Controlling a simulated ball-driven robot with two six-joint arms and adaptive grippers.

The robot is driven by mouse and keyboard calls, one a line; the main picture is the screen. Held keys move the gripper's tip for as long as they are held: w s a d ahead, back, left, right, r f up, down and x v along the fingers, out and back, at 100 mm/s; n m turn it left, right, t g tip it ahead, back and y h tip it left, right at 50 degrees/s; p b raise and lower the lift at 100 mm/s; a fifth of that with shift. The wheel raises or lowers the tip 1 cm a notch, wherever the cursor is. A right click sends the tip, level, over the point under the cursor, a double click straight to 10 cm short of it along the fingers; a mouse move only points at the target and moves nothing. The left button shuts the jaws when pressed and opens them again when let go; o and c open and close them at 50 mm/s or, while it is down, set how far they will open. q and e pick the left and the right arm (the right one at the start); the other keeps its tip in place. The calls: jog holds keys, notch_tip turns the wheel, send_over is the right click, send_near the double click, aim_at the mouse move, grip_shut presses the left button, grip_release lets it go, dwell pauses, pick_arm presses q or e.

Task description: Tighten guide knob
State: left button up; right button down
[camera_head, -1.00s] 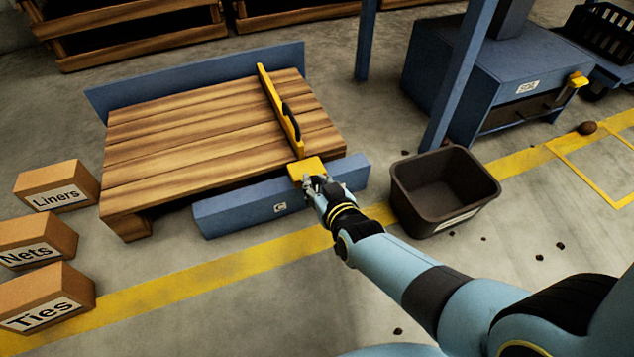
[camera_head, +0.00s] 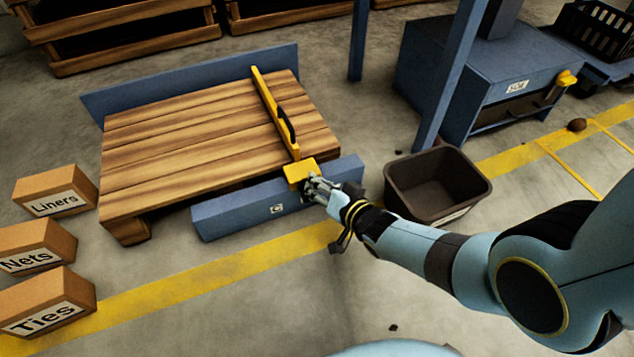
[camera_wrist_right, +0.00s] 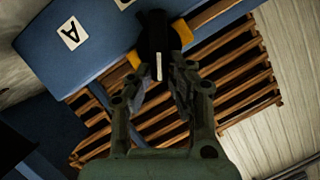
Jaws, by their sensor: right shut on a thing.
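The yellow guide (camera_head: 272,108) lies across the wooden slatted pallet, with a black handle (camera_head: 286,124) on its side. Its near end is a yellow block (camera_head: 299,170) over the blue front rail (camera_head: 236,213). My right gripper (camera_head: 316,187) is at the front of this block. The right wrist view shows a black knob (camera_wrist_right: 156,35) with a white mark, in front of yellow parts. My right gripper (camera_wrist_right: 163,85) is shut on the knob, a finger on either side. The fingers hide the knob in the head view. My left gripper is not in view.
A dark bin (camera_head: 437,184) stands right of the rail, close to my right forearm. Boxes marked Liners (camera_head: 55,192), Nets (camera_head: 36,246) and Ties (camera_head: 46,301) stand at left. A blue post (camera_head: 449,85) and blue machine stand behind the bin. The front floor is mostly clear.

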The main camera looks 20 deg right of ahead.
jog(key=shift+d+f+m+y, duration=0.15)
jog(key=shift+m+y, duration=0.15)
dwell(0.4)
jog(key=c, duration=1.3)
grip_release()
jog(key=shift+o, duration=0.2)
jog(key=v, duration=1.2)
